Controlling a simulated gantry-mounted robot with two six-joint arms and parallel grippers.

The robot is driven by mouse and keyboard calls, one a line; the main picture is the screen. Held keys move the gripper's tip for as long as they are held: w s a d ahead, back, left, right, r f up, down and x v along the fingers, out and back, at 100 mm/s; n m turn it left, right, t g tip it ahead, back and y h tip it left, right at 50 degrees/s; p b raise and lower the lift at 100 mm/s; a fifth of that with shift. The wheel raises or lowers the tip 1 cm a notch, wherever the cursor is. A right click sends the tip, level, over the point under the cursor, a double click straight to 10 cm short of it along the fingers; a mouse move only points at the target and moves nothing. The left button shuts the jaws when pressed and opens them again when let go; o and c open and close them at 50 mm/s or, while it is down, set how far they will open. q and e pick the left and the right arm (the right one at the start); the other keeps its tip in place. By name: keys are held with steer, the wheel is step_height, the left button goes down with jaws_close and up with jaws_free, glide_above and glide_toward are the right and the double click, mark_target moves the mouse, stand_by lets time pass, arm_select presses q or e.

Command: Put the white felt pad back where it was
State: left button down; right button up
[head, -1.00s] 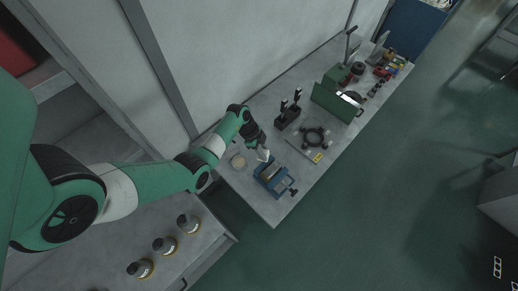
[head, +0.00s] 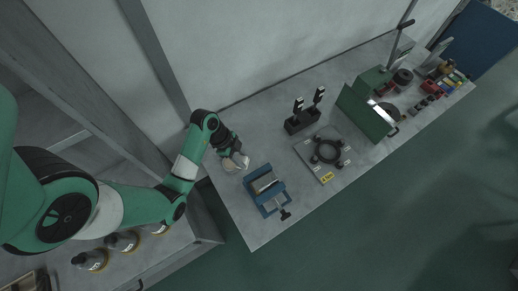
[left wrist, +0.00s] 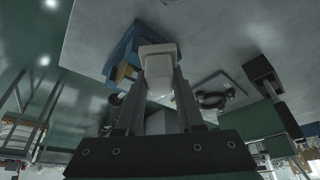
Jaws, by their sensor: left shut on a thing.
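The white felt pad (left wrist: 160,58) is between the fingertips of my left gripper (left wrist: 159,75) in the left wrist view. The gripper is shut on it. In the head view my left gripper (head: 237,160) is low over the near left part of the bench, at a pale round disc (head: 229,167) partly hidden by the gripper. I cannot tell whether the pad touches the disc. My right gripper is in neither view.
A blue vise (head: 265,190) stands just right of the gripper. Beyond it are a plate with a dark ring (head: 327,151), a black stand with two upright handles (head: 302,121) and a green-panelled machine (head: 366,111). Several bottles (head: 122,241) stand on the lower left surface.

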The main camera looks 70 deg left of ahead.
arm_select(q)
steer(key=w+a+f+b, duration=0.2)
steer(key=w+f, duration=0.1)
steer(key=w+a+f+b, duration=0.2)
steer(key=w, duration=0.1)
steer(key=w+a+f+b, duration=0.3)
steer(key=shift+w+f, duration=0.1)
steer(key=shift+f, duration=0.25)
steer(key=shift+w+a+f, duration=0.1)
steer(key=shift+w+a, duration=0.15)
step_height(320, 180, down, 4)
steer(key=shift+w+a+r+b, duration=0.1)
steer(key=shift+r+b, duration=0.05)
steer(key=shift+b, duration=1.05)
steer(key=shift+r, duration=0.15)
steer(key=shift+f, duration=0.2)
steer(key=c, duration=0.5)
jaws_free()
